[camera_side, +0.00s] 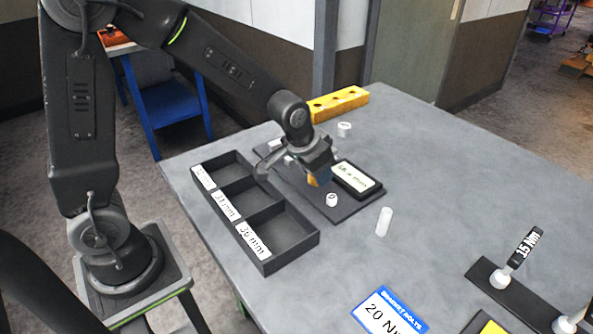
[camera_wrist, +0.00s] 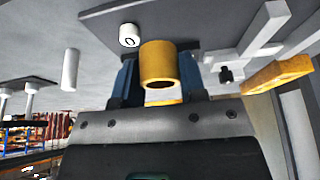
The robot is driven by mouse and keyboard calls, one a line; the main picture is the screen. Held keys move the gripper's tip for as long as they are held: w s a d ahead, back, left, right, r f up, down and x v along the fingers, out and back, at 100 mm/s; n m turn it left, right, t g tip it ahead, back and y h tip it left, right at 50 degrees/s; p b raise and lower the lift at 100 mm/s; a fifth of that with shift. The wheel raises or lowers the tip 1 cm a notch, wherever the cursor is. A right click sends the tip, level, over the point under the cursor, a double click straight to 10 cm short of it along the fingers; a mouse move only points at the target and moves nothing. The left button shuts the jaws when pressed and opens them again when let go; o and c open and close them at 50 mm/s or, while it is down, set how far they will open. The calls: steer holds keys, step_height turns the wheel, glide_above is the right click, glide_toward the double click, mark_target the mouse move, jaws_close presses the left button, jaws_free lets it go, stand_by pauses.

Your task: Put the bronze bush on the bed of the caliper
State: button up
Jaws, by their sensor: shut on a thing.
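My gripper (camera_side: 318,180) is over the caliper's dark bed plate (camera_side: 343,213). It is shut on the bronze bush, a short hollow yellow-brown cylinder (camera_side: 313,181). In the wrist view the bush (camera_wrist: 158,62) sits between the two blue fingers (camera_wrist: 160,85), its open end showing. Contact between bush and bed cannot be told. The caliper's display (camera_side: 356,178) shows a mm reading, partly unclear. Its pale jaws (camera_wrist: 262,32) are at the upper right of the wrist view. A white button marked 0 (camera_side: 331,200) is at the bed's near end. My gripper hides part of the caliper.
A dark tray (camera_side: 268,268) with three mm-labelled compartments stands left of the caliper. A yellow block with holes (camera_side: 339,103) and a white knob (camera_side: 344,129) lie behind. A white cylinder (camera_side: 384,222), a blue 20 Nm sign (camera_side: 388,313) and a dark rack (camera_side: 485,278) are at right.

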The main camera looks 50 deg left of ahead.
steer(key=a+m+h, duration=0.1)
steer(key=a+m, duration=0.1)
steer(key=a, duration=0.2)
steer(key=a+r+m, duration=0.1)
steer(key=a+m, duration=0.1)
steer(key=a, duration=0.2)
steer(key=a+r+m+h, duration=0.1)
steer(key=a+m, duration=0.2)
steer(key=a, duration=0.2)
steer(key=shift+w+g+h, duration=0.3)
steer(key=shift+g, duration=0.1)
steer(key=s+a+r+m+g+h, duration=0.1)
steer(key=s+a+r+m+g, duration=0.1)
steer(key=a+m, duration=0.35)
steer(key=s+a+r+m+g+h, duration=0.1)
steer(key=s+a+r+m, duration=0.1)
steer(key=a+m, duration=0.3)
steer(key=shift+n, duration=0.35)
steer(key=w+d+f, duration=0.4)
steer(key=w, duration=0.1)
steer(key=w+d+f, duration=0.2)
steer(key=w, duration=0.1)
steer(key=shift+w+d+f, duration=0.15)
steer(key=shift+d+f, duration=0.1)
steer(key=shift+d, duration=0.15)
steer(key=shift+f, duration=2)
steer(key=o, duration=1)
steer(key=shift+f, duration=0.1)
